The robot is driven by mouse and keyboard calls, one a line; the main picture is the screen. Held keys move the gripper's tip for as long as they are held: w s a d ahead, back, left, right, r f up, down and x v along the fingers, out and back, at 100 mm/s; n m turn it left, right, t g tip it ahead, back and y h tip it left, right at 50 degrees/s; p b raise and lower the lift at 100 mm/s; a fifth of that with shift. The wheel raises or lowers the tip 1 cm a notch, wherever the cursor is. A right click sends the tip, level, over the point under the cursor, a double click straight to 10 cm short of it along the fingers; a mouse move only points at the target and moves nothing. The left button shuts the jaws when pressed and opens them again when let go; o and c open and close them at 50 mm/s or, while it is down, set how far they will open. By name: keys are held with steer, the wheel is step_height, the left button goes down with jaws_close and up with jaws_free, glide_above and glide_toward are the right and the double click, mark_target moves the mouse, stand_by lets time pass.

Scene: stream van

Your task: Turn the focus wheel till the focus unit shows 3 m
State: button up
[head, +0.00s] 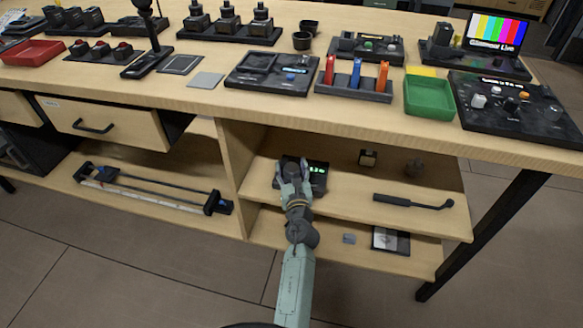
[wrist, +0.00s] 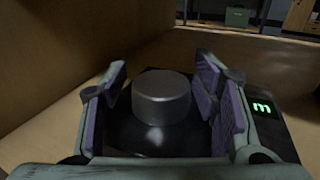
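The focus unit (head: 318,180) is a dark box on the upper shelf under the bench, with a lit green display. In the wrist view its display (wrist: 262,107) shows a green "m"; the figure before it is hidden behind my gripper's right finger. In the head view the reading is too small to tell. The focus wheel (wrist: 162,97) is a grey metal cylinder standing upright on the unit. My gripper (wrist: 163,100) is open, with a purple-padded finger on each side of the wheel and a visible gap on both sides. In the head view my gripper (head: 293,172) covers the wheel.
A wooden divider (wrist: 70,50) stands close on the left of my gripper. A black handled tool (head: 413,201) lies to the right on the same shelf, with small items behind it. The bench top (head: 330,108) overhangs the shelf.

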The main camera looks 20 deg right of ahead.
mark_target(293, 174)
steer(key=shift+o, duration=0.4)
steer(key=v, duration=0.7)
steer(key=shift+s, duration=0.3)
steer(key=shift+s, duration=0.1)
